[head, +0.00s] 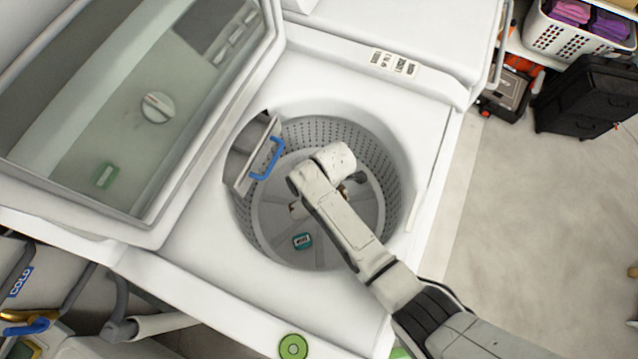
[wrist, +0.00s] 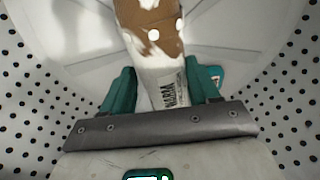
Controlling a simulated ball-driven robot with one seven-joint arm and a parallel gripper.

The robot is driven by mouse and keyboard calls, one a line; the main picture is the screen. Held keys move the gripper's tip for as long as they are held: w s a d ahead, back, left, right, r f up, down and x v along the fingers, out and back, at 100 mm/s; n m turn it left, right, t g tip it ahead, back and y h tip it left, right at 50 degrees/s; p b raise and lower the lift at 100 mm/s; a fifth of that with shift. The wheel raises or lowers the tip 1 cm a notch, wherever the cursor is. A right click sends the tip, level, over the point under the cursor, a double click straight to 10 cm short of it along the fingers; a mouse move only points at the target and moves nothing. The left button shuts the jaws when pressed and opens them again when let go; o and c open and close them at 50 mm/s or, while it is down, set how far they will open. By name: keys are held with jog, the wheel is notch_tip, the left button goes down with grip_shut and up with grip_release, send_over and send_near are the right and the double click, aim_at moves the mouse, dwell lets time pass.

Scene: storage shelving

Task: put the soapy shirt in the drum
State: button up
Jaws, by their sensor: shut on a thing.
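The soapy shirt (wrist: 158,45) is brown with white foam patches and a printed label on its white lower part, in the wrist view. My gripper (wrist: 160,92) is shut on it, with a teal finger on each side. The perforated drum (wrist: 38,95) surrounds them. In the head view my arm reaches down into the open drum (head: 325,130) of the white washing machine. There my wrist hides most of the gripper and the shirt; only small brown bits show beside it.
A small teal labelled item (head: 302,241) lies on the drum floor, left of my arm. A blue-handled piece (head: 268,158) juts over the drum's left rim. The glass lid (head: 180,110) stands open at left. A laundry basket (head: 575,38) and black case (head: 590,95) are at right.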

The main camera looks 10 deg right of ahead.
jog(key=shift+f, duration=0.4)
jog(key=shift+f+b, duration=0.15)
jog(key=shift+b, duration=0.2)
jog(key=o, duration=1.1)
jog(key=shift+o, duration=0.2)
notch_tip(320, 180, up, 13)
jog(key=d+p, duration=0.1)
jog(key=shift+w+d, duration=0.2)
jog(key=shift+d, duration=0.2)
